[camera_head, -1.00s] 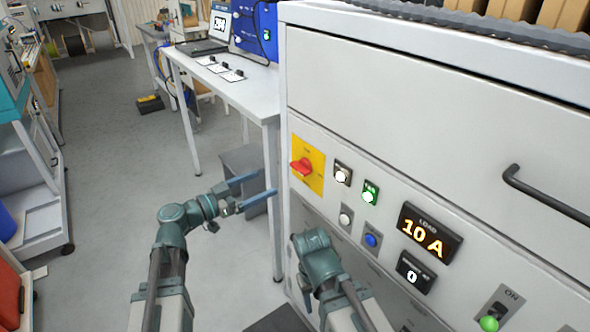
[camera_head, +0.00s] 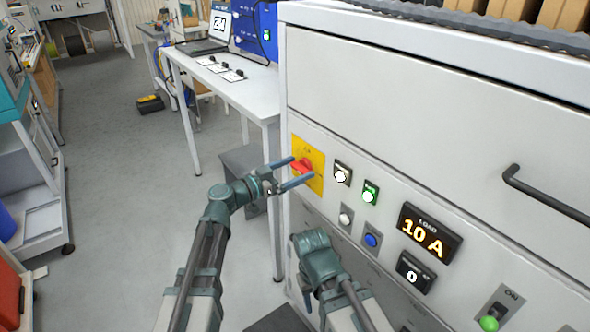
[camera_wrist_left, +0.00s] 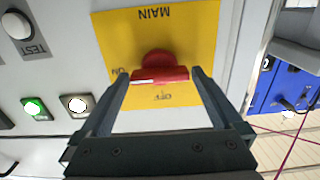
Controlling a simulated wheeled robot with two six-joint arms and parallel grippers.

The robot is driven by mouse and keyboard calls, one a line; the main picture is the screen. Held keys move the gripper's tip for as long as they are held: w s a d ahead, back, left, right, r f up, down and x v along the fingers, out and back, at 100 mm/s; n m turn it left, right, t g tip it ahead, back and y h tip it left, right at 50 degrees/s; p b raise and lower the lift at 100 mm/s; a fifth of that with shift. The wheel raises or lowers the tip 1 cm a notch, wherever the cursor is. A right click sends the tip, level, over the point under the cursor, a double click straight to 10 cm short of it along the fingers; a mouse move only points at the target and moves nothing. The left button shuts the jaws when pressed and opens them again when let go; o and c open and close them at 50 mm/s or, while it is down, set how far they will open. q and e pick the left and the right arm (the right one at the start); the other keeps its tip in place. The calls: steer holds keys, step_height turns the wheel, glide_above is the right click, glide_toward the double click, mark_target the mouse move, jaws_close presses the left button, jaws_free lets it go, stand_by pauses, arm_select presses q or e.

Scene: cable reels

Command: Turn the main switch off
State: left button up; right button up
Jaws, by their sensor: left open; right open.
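The main switch is a red rotary handle (camera_head: 303,166) on a yellow plate (camera_head: 317,158) at the left end of the white panel. In the left wrist view the red handle (camera_wrist_left: 160,72) lies crosswise on the yellow plate (camera_wrist_left: 198,22), which reads MAIN, ON and OFF upside down. My left gripper (camera_head: 302,170) is open, its fingers on either side of the handle; in the wrist view the fingertips (camera_wrist_left: 160,76) flank the handle's ends. I cannot tell whether they touch it. My right gripper (camera_head: 307,296) is low in front of the panel, its fingers mostly hidden by its arm.
Right of the switch are a white lamp (camera_head: 341,175), a lit green lamp (camera_head: 369,195), a blue button (camera_head: 371,240) and a LOAD display (camera_head: 430,236) reading 10 A. A drawer handle (camera_head: 545,195) sticks out at right. A table (camera_head: 235,95) stands to the left, with open floor beyond.

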arm_select(q)
steer(key=c, duration=1.1)
steer(key=n, duration=0.5)
steer(key=shift+a, duration=0.1)
steer(key=n, duration=0.4)
steer(key=shift+w, duration=0.1)
steer(key=n, duration=0.4)
steer(key=shift+f+n, duration=0.15)
steer(key=shift+n, duration=2.25)
steer(key=shift+f, duration=0.1)
